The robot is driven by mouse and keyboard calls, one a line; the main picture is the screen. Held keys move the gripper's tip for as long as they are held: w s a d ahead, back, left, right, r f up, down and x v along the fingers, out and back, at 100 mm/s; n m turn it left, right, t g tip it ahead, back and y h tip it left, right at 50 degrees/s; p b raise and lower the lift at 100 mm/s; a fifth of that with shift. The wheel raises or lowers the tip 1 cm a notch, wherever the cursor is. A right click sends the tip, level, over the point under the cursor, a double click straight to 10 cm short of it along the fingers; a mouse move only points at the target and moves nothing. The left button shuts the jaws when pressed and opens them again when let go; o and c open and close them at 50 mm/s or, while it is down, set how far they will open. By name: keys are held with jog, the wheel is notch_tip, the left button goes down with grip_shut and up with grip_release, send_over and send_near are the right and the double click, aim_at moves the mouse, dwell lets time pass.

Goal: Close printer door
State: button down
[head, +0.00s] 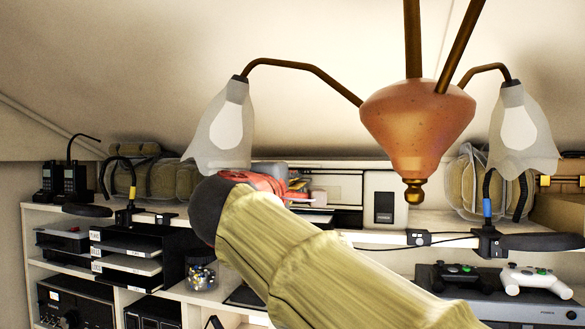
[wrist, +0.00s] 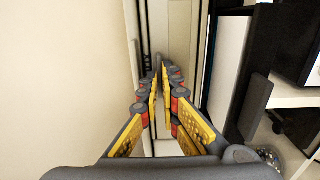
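The printer (head: 384,180) is a pale, boxy machine on the top shelf in the head view, partly hidden behind my arm and gripper. Pale upright printer-like panels (wrist: 175,30) fill the middle of the wrist view, with small dark lettering on a narrow strip. A white panel with a dark edge (wrist: 226,60) stands to their right; I cannot tell whether it is the door. My gripper (wrist: 160,72) has its yellow-padded fingers converging, tips together and nothing visible between them. The tips point at the pale panels; contact is unclear. In the head view my gripper (head: 298,190) is in front of the printer's left part.
A hanging lamp (head: 417,115) with glass shades is in front of the shelf. Black letter trays (head: 135,255), a jar (head: 201,275) and game controllers (head: 535,281) occupy the shelves below. A plain wall (wrist: 65,80) is close on the left in the wrist view.

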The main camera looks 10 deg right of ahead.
jog(key=shift+w+r+p, duration=0.1)
jog(key=shift+p, duration=0.35)
jog(key=c, duration=2)
grip_release()
jog(key=shift+c, duration=0.2)
jog(key=v, duration=0.8)
jog(key=shift+r, duration=0.15)
